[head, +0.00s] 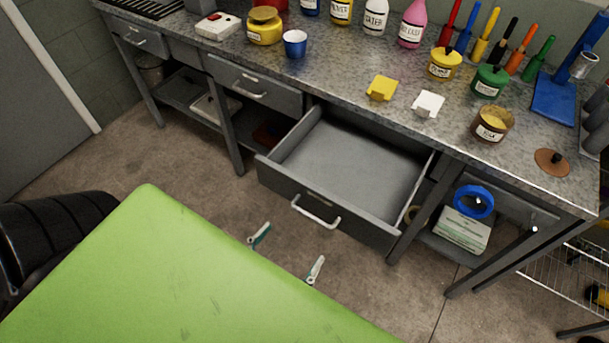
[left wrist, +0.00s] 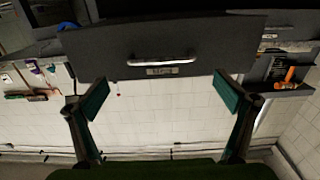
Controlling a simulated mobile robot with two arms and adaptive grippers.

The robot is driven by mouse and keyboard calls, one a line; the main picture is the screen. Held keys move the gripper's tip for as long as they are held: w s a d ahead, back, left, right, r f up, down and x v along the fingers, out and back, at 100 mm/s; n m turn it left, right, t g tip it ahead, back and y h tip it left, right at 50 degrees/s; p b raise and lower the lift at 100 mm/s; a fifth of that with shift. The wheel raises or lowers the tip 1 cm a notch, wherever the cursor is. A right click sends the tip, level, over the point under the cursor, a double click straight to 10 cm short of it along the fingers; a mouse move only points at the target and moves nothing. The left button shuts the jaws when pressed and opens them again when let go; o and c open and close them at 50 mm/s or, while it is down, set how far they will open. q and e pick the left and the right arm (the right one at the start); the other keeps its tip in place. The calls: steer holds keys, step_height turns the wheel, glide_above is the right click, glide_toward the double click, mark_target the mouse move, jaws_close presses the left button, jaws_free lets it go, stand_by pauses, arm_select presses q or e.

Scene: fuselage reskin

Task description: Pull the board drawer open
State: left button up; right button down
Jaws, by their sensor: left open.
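The board drawer (head: 350,155) is a grey drawer under the speckled workbench, pulled well out, and its inside looks empty. Its silver bar handle (head: 316,213) is on the front. In the left wrist view the drawer front (left wrist: 215,45) faces me, with the handle (left wrist: 160,60) and a small label whose text I cannot read. My left gripper (head: 288,253) is open, its two teal-and-white fingertips spread apart just in front of the handle. In the left wrist view the fingers of this gripper (left wrist: 160,95) stand either side with nothing between them. My right gripper is not in view.
The workbench top (head: 330,80) holds bottles, jars, a blue cup (head: 295,43) and several upright tools. Another drawer (head: 255,88), shut, is left of the open one. A blue tape roll (head: 474,201) sits on a lower shelf at right. Bare floor lies before the bench.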

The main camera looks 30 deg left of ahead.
arm_select(q)
steer(key=shift+s, duration=1.7)
steer(key=s+d+f+m+g+h, duration=0.15)
steer(key=f+g, duration=0.25)
steer(key=f, duration=0.8)
steer(key=s+f+g+y, duration=0.1)
steer(key=s+f+g, duration=0.25)
steer(key=f, duration=0.95)
steer(key=s+a+f+g+y, duration=0.1)
steer(key=s+a+f+g, duration=0.3)
steer(key=s+f+g, duration=0.5)
steer(key=s+f, duration=0.6)
steer(key=shift+s+a+f, duration=0.15)
steer(key=shift+s, duration=0.2)
